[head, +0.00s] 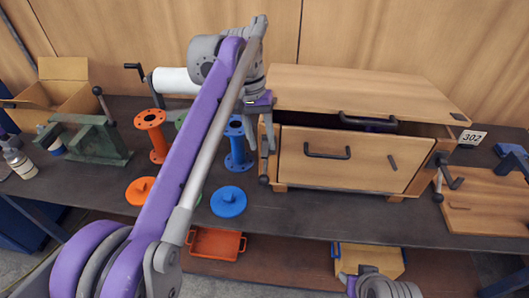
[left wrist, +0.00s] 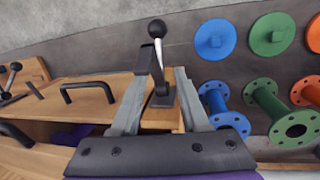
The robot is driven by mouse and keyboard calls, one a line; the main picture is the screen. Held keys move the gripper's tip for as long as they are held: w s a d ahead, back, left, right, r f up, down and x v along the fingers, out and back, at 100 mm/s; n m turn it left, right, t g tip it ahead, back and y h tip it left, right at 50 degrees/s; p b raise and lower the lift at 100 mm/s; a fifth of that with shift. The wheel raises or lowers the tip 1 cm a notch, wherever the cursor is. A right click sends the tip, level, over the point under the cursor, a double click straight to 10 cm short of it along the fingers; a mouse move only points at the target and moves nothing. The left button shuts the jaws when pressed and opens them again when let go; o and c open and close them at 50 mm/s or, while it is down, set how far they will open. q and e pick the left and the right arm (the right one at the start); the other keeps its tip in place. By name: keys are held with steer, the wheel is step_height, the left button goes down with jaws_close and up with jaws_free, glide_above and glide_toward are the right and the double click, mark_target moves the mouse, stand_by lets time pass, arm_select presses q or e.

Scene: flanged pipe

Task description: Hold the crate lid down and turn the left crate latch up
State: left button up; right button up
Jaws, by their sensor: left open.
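The wooden crate (head: 342,160) stands on the dark bench. Its lid (head: 360,90) sits slightly raised at the front, with a dark gap under its black handle (head: 368,120). The left crate latch (head: 264,180) is a metal lever with a black ball, hanging down at the crate's front left corner. In the left wrist view the latch (left wrist: 157,60) lies between the fingers, its ball past the fingertips. My left gripper (head: 262,146) is open around the latch, and I cannot tell whether either finger touches it. My right gripper is not in view.
Blue (head: 237,145) and orange (head: 153,135) flanged pipes stand left of the crate, with flat discs in front. A green vise-like stand (head: 90,138) is further left. The right latch (head: 438,185) hangs down. Something purple shows inside the crate gap (left wrist: 75,134).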

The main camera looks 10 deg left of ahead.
mark_target(266, 165)
arm_select(q)
steer(key=shift+p+v, duration=0.3)
steer(key=shift+v, duration=1.5)
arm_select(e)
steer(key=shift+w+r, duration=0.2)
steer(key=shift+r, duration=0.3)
arm_select(q)
steer(key=shift+c, duration=0.3)
